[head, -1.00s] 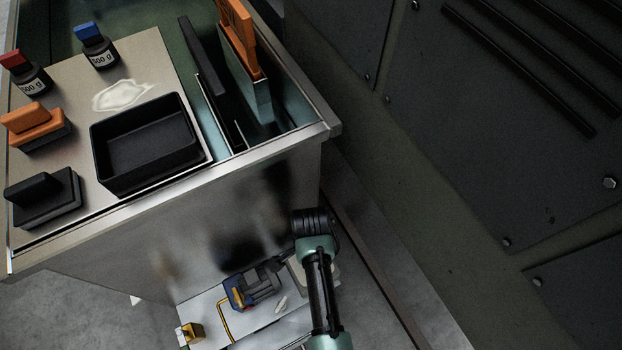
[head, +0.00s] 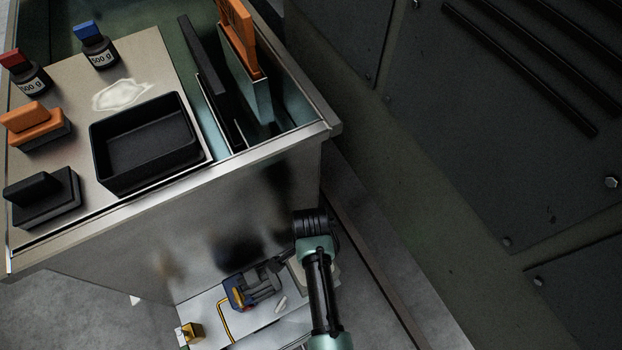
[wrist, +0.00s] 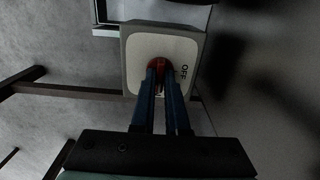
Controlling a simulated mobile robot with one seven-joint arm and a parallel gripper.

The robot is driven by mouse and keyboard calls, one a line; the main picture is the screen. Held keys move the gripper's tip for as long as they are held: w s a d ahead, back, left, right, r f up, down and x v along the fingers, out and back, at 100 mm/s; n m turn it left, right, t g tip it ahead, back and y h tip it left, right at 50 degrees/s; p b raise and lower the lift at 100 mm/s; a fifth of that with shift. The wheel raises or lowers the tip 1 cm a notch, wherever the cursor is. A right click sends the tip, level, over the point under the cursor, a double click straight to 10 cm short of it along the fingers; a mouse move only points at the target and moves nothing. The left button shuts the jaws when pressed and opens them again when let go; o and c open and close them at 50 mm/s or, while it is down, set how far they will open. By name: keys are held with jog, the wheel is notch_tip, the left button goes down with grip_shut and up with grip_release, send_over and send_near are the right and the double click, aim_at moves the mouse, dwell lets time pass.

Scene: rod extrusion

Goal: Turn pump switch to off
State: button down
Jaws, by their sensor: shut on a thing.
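The pump switch shows in the wrist view as a pale square plate (wrist: 136,62) on a grey box, with a red knob (wrist: 158,64) at its middle and the word OFF on its right side. My gripper (wrist: 160,72) has its blue fingers close together on the red knob. The fingers hide much of the knob, so I cannot tell which way it points. In the head view my arm reaches down beside the tank, and the pale switch box is mostly hidden behind my arm.
A steel-rimmed tank (head: 200,180) stands beside my arm, with a black tray (head: 148,143) and several weights and blocks on its top. A dark panelled wall (head: 500,150) is at right.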

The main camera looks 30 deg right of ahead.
jog(key=shift+r+n+p, duration=0.1)
jog(key=shift+n+p, duration=0.2)
jog(key=n+p, duration=0.2)
jog(key=n, duration=0.1)
jog(key=shift+r, duration=0.1)
jog(key=n+p, duration=0.3)
jog(key=n, duration=0.2)
jog(key=n+p, duration=0.1)
jog(key=n, duration=0.3)
jog(key=shift+n, duration=0.4)
jog(key=shift+n+p, duration=0.55)
jog(key=shift+n, duration=1.65)
jog(key=shift+f, duration=0.2)
jog(key=c, duration=0.9)
grip_release()
